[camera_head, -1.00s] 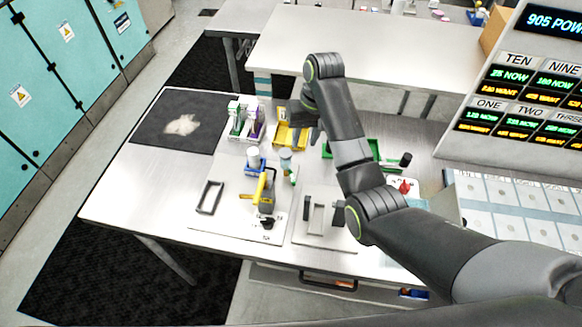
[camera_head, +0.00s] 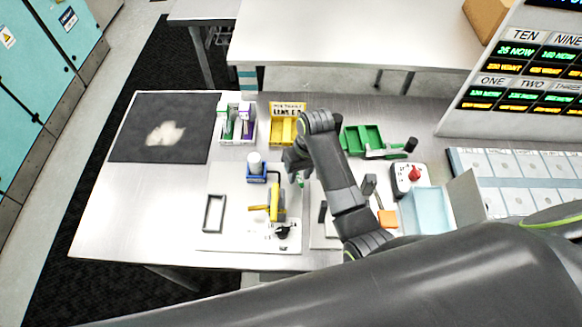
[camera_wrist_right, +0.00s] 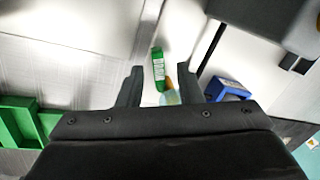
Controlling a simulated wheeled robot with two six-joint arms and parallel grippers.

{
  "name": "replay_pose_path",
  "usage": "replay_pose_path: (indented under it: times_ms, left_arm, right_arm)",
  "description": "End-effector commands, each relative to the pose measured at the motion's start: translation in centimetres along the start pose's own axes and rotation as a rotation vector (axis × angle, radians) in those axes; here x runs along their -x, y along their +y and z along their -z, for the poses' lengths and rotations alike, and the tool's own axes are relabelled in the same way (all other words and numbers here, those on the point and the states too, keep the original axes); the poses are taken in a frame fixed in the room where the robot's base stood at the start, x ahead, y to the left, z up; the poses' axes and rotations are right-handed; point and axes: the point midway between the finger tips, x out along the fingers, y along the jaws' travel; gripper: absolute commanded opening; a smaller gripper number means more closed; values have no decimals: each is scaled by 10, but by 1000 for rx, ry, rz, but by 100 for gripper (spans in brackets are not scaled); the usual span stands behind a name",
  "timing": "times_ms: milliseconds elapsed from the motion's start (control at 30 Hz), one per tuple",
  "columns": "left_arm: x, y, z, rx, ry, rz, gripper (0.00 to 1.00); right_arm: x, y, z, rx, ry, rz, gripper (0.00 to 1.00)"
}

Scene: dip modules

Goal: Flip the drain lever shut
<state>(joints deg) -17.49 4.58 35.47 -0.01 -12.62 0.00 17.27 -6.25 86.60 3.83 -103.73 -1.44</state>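A yellow lever-like part (camera_head: 275,196) stands on the white board (camera_head: 228,238) in the head view; I cannot tell for sure that it is the drain lever. A short yellow bar (camera_head: 258,207) lies beside it, and a black knob (camera_head: 282,232) sits below. My right gripper (camera_head: 297,168) is above the work area, right of the blue holder (camera_head: 256,177) with a white-topped item. In the right wrist view the gripper (camera_wrist_right: 160,88) has its fingers apart. A green labelled item (camera_wrist_right: 158,68) and a pale, orange-tipped thing show between them, apparently not gripped. My left gripper is not visible.
A yellow bin (camera_head: 283,130), a white rack (camera_head: 238,130) and a green tray (camera_head: 362,138) stand behind. A red-knobbed box (camera_head: 408,178) and light-blue container (camera_head: 427,210) are at right. A grey frame (camera_head: 214,213) lies left; the table's left front is clear.

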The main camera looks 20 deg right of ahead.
Motion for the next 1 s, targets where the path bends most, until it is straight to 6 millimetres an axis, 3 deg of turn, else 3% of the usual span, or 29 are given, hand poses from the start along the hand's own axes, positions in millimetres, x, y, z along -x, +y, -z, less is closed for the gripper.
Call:
replay_pose_path:
  times_ms: [367,633,1000]
  left_arm:
    - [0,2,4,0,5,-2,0]
    - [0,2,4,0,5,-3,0]
    - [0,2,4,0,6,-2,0]
  right_arm:
    - [-6,2,-4,0,0,-1,33]
    - [-6,2,-4,0,0,0,0]
    - [-6,-1,-5,-79,14,0,0]
